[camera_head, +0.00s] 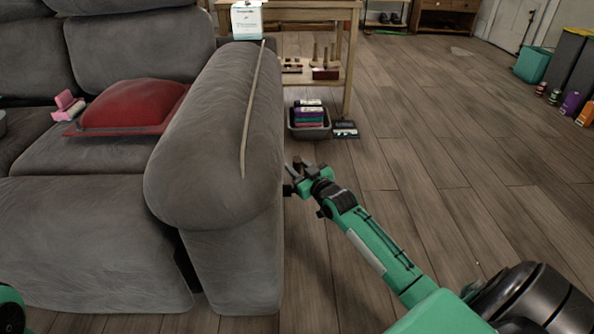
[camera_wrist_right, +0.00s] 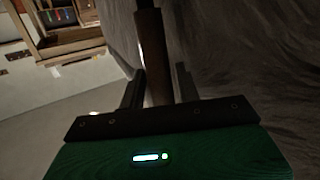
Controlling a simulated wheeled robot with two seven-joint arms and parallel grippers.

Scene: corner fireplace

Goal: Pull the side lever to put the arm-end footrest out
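The grey sofa's arm (camera_head: 215,150) stands left of my right arm. The footrest panel (camera_head: 85,245) is at the seat front beside that arm; a dark gap shows between them. The side lever, a brown rod, stands by the sofa's outer side in the right wrist view (camera_wrist_right: 152,55); its top shows in the head view (camera_head: 298,162). My right gripper (camera_head: 303,175) is at the lever, with one finger on each side of it in the wrist view (camera_wrist_right: 160,88). The fingers look open, with a narrow gap beside the rod. My left gripper is out of view.
A thin stick (camera_head: 253,110) lies along the sofa arm. A red cushion (camera_head: 133,103) is on the seat. A wooden table (camera_head: 348,60) and a grey basket (camera_head: 308,131) stand behind the lever. The wooden floor (camera_head: 440,160) to the right is clear.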

